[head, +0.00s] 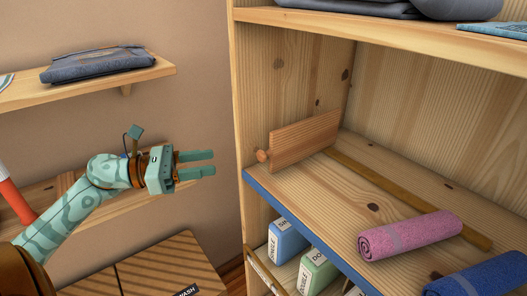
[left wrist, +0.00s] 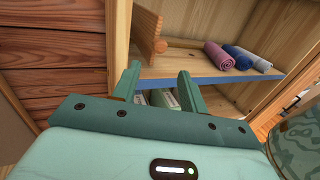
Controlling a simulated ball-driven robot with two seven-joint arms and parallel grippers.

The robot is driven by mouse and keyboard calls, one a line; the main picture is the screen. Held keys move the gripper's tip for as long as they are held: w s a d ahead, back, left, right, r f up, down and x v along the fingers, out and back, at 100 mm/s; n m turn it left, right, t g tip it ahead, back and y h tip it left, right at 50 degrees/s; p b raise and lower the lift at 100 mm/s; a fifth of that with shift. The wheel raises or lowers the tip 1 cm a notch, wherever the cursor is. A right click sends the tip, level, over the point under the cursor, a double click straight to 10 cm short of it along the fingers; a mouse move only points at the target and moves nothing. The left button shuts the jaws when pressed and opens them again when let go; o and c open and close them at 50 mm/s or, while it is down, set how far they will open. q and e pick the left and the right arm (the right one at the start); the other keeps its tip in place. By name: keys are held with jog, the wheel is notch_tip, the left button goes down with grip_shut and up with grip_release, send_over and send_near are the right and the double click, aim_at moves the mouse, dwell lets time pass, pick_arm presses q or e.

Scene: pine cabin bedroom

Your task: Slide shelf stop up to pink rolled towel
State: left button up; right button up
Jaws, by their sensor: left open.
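The shelf stop (head: 304,139) is an upright wooden board with a round knob (head: 262,156), at the left end of the middle shelf (head: 350,195). A dark wooden rail runs along the shelf from the board toward the right. The pink rolled towel (head: 410,235) lies on the shelf to the right, well apart from the stop. My left gripper (head: 214,163) is open and empty, left of the shelf unit. In the left wrist view the stop (left wrist: 147,32) and the pink towel (left wrist: 217,54) show beyond the gripper (left wrist: 158,80). My right gripper is not in view.
A blue rolled towel (head: 480,278) lies right of the pink one. The cabinet's left upright (head: 241,120) stands between my gripper and the shelf inside. Boxes (head: 287,241) stand on the shelf below. A wall shelf (head: 90,83) holds folded cloth at left.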

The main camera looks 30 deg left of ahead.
aim_at(258, 155)
pick_arm(q)
jog(key=p+x, duration=0.4)
jog(key=x, duration=0.8)
jog(key=shift+w+d, duration=0.15)
jog(key=shift+w, duration=0.15)
jog(key=shift+w+d, duration=0.2)
jog(key=shift+d, duration=0.05)
